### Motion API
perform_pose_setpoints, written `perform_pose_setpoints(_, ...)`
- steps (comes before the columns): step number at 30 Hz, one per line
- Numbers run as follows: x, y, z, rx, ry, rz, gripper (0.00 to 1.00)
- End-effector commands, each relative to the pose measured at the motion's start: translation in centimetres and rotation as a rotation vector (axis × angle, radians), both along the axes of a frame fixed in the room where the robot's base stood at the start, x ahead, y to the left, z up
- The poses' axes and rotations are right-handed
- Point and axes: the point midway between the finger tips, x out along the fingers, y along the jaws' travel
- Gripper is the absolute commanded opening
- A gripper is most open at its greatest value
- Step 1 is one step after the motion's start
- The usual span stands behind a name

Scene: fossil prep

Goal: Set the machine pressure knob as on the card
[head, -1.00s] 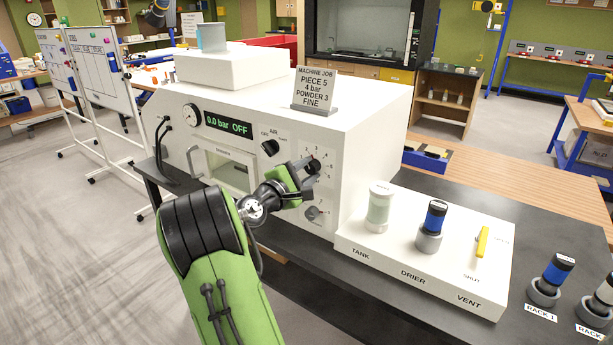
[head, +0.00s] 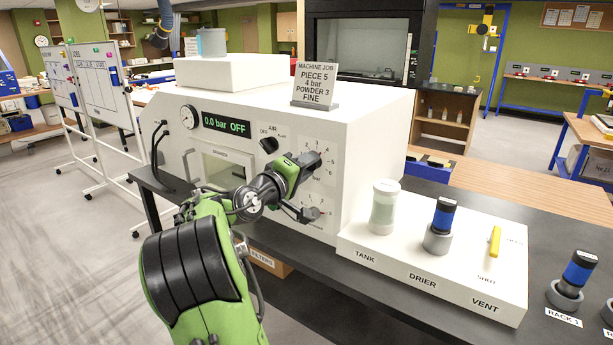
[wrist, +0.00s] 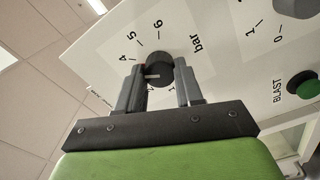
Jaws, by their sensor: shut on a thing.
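The job card (head: 316,84) stands on the white machine and reads piece 5, 4 bar, powder 3, fine. The machine's display (head: 227,125) reads 0.0 bar OFF. My gripper (head: 312,160) is at the numbered dial on the machine's front panel. In the wrist view, my gripper (wrist: 160,76) has its fingers shut on both sides of the dark pressure knob (wrist: 159,66). Its dial shows 4, 5, 6 and "bar". A pale mark on the knob points to the left of the picture; the finger hides part of the scale there, so its exact number is unclear.
The air switch (head: 269,145) is above and left of my gripper. A lower knob (head: 310,214) sits below it. A white base (head: 400,262) at the right carries a tank (head: 384,207), a drier (head: 441,225) and a yellow vent lever (head: 495,241).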

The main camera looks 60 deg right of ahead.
Motion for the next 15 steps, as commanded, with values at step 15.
perform_pose_setpoints(15,-0.02,0.0,-0.26,-0.028,-0.213,-0.002,0.06)
